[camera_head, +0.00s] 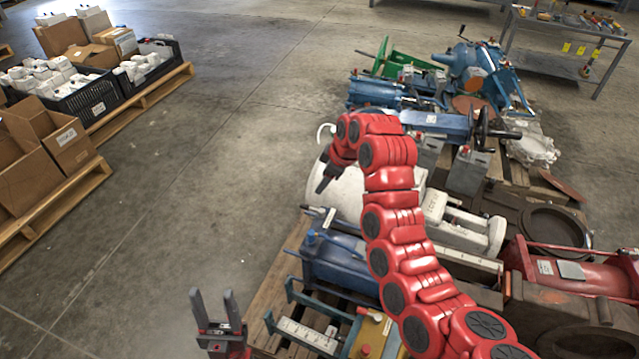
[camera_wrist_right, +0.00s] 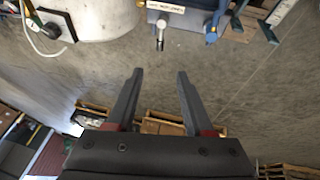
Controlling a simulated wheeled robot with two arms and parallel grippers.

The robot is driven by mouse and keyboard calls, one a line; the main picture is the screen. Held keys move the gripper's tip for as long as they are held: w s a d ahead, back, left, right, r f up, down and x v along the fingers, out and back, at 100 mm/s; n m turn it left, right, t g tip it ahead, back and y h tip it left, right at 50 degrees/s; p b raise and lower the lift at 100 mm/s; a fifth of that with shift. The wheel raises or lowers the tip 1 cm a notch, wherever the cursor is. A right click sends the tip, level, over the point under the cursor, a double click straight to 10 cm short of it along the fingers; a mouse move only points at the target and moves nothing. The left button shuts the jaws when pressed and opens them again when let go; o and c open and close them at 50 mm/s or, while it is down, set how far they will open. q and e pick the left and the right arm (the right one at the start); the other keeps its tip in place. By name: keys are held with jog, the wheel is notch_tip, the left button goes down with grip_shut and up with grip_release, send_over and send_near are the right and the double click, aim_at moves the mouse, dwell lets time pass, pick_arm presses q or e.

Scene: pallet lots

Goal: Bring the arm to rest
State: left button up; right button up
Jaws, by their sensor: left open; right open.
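My right arm (camera_head: 395,235) is red and segmented. It rises from the lower right over the pallet of machine parts and bends left at its top. My right gripper (camera_head: 322,186) hangs at its end, in front of a white cylindrical drum. In the right wrist view the right gripper (camera_wrist_right: 157,76) has its two dark fingers apart with nothing between them. My left gripper (camera_head: 212,294) shows at the bottom left of the head view, fingers up, open and empty, over the floor beside the pallet. Most of the left arm is out of view.
A loaded pallet (camera_head: 272,312) of blue, white and red machine parts fills the right. A blue vise-like part (camera_head: 437,124) lies further back. Pallets with cardboard boxes (camera_head: 65,145) and black crates (camera_head: 90,100) stand left. A workbench (camera_head: 570,30) is at the far right. The concrete floor between is clear.

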jog(key=shift+s+d+r, duration=0.1)
jog(key=shift+s+r, duration=0.05)
jog(key=shift+r, duration=0.25)
